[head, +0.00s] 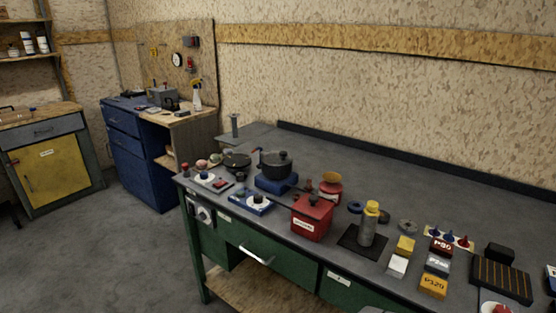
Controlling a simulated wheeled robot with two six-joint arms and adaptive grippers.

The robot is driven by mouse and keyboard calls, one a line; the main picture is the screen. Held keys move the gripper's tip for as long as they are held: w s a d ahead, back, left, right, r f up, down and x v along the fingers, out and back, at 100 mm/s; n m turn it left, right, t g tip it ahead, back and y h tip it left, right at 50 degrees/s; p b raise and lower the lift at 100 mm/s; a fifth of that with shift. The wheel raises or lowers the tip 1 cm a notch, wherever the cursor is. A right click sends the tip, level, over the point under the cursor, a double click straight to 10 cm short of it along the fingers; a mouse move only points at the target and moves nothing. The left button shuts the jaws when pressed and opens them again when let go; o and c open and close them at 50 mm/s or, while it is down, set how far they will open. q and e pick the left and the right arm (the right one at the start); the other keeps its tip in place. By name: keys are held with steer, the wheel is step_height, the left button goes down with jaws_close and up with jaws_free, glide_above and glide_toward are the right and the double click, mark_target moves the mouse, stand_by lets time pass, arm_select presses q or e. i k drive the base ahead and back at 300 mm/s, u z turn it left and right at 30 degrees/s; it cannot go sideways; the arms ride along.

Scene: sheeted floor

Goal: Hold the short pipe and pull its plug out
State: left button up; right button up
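A short grey upright cylinder (367,230), which looks like the short pipe, stands on a dark square mat (350,242) on the workbench. A yellow plug (372,208) sits in its top end. The cylinder is upright, and no gripper touches it. Neither of my grippers shows in the head view, so whether they are open or shut is not visible.
The grey bench top (440,195) is clear behind the objects. A red box (312,220) stands left of the cylinder; yellow and white blocks (404,246) lie right. Further left is a black pot (276,163); at far right, a dark slotted rack (500,280).

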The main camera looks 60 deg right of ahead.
mark_target(371, 210)
steer(key=i, duration=1.5)
steer(key=z, duration=3.7)
